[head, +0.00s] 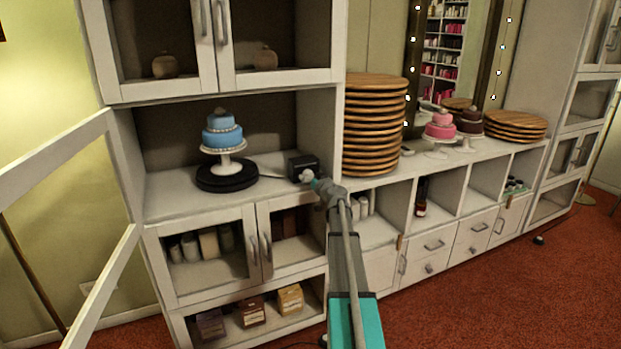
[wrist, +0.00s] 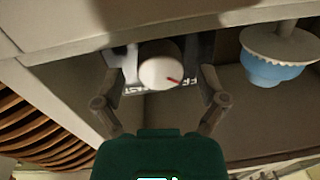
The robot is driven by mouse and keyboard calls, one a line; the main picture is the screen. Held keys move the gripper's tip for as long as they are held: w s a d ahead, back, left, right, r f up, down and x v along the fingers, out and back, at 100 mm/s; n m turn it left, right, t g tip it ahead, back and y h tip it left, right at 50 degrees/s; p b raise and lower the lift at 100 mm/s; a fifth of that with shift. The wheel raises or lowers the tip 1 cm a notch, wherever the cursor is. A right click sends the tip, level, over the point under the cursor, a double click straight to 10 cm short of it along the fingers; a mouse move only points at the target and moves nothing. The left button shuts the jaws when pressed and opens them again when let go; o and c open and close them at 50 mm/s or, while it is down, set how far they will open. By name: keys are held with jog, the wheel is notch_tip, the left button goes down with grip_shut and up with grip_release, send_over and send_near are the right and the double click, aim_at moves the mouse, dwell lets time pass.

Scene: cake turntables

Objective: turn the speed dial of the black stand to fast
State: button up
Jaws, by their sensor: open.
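The black stand (head: 227,178) is a round turntable on the cabinet shelf, with a blue two-tier cake (head: 222,131) on a white pedestal on top. To its right is a small black control box (head: 304,163), with a pale cable between them. Its white round dial (wrist: 158,72) has a red mark pointing to the lower right in the wrist view. White lettering beside the dial is partly hidden. My gripper (head: 311,179) is at the box's front. In the wrist view its open fingers (wrist: 160,78) are on either side of the dial; contact is unclear.
A tall stack of wooden boards (head: 374,125) stands on the counter just right of the box, beyond the cabinet's side wall. Pink (head: 440,126) and brown cakes stand farther right. An open cabinet door (head: 60,165) is at the left. The shelf front is clear.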

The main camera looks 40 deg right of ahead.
jog(key=c, duration=1.2)
jog(key=shift+o, duration=0.2)
